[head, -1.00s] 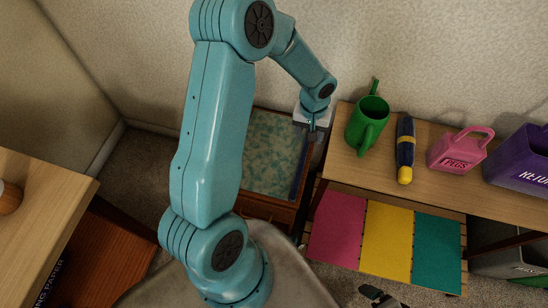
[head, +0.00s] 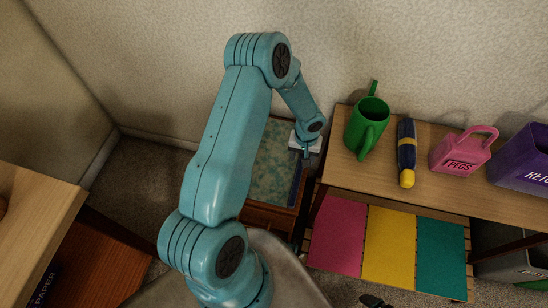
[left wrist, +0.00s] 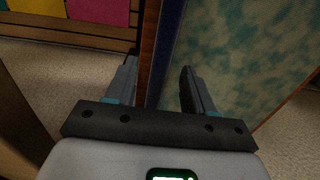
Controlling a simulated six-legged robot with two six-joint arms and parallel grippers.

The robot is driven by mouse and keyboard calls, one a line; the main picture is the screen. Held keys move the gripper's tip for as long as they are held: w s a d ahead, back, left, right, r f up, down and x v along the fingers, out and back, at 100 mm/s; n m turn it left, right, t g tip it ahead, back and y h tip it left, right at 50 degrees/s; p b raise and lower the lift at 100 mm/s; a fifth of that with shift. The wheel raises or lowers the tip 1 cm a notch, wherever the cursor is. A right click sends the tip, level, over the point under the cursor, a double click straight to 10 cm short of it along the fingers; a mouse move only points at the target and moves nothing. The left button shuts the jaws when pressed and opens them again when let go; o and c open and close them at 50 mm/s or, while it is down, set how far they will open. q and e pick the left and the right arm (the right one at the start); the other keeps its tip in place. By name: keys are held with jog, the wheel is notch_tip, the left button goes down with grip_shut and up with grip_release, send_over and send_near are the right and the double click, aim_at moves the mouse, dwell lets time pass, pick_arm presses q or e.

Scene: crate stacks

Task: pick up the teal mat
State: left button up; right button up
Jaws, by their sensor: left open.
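The teal mat (head: 441,258) lies flat at the right end of a row of three mats on the low slatted shelf under the wooden table. A yellow mat (head: 389,247) and a pink mat (head: 338,235) lie to its left. My left gripper (head: 306,152) is left of the table, beside a box with a marbled teal top (head: 272,165), well away from the teal mat. In the left wrist view its jaws (left wrist: 160,78) are open and empty above the box's edge. There the pink mat (left wrist: 100,10) shows at top left.
The tabletop overhangs the mats' back edge.

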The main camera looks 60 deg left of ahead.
pick_arm(q)
jog(key=shift+f, duration=0.7)
grip_shut()
dwell(0.9)
